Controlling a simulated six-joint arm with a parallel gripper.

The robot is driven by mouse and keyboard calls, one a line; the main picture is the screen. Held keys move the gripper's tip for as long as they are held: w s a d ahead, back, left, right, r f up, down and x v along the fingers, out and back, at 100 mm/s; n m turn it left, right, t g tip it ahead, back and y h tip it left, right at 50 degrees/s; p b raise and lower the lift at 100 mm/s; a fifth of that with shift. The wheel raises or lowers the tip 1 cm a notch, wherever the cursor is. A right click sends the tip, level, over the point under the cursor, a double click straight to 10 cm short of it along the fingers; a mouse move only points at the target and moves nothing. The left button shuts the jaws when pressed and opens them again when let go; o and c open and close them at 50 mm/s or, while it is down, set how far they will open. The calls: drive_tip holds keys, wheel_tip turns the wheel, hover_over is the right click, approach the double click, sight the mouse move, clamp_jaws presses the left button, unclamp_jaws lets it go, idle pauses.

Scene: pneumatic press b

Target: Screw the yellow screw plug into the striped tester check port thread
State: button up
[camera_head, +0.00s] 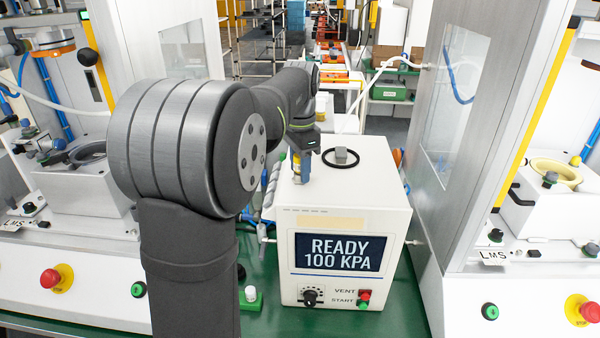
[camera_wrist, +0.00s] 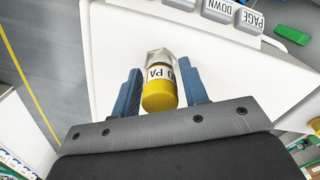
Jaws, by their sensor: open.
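The yellow screw plug (camera_wrist: 159,98) has a yellow end and a pale band with dark letters. It lies between the two blue fingers of my gripper (camera_wrist: 160,84), which are open with a gap on either side. Beyond the plug is a grey metal fitting (camera_wrist: 158,57); whether it is the striped check port, and whether the plug is threaded in, I cannot tell. In the head view my gripper (camera_head: 302,168) is at the left side of the top of the white tester (camera_head: 350,205), whose screen reads READY 100 KPA. No stripes can be made out on a port.
A black ring and a grey block (camera_head: 341,156) are on the tester's top, right of my gripper. White machines stand on both sides, with a red stop button (camera_head: 50,279) at left. A small green holder (camera_head: 250,301) is on the green bench in front. Hoses run beside the tester.

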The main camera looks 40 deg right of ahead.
drive_tip(key=shift+n, duration=0.9)
drive_tip(key=shift+n, duration=0.8)
drive_tip(key=shift+n, duration=0.9)
drive_tip(key=shift+n, duration=0.8)
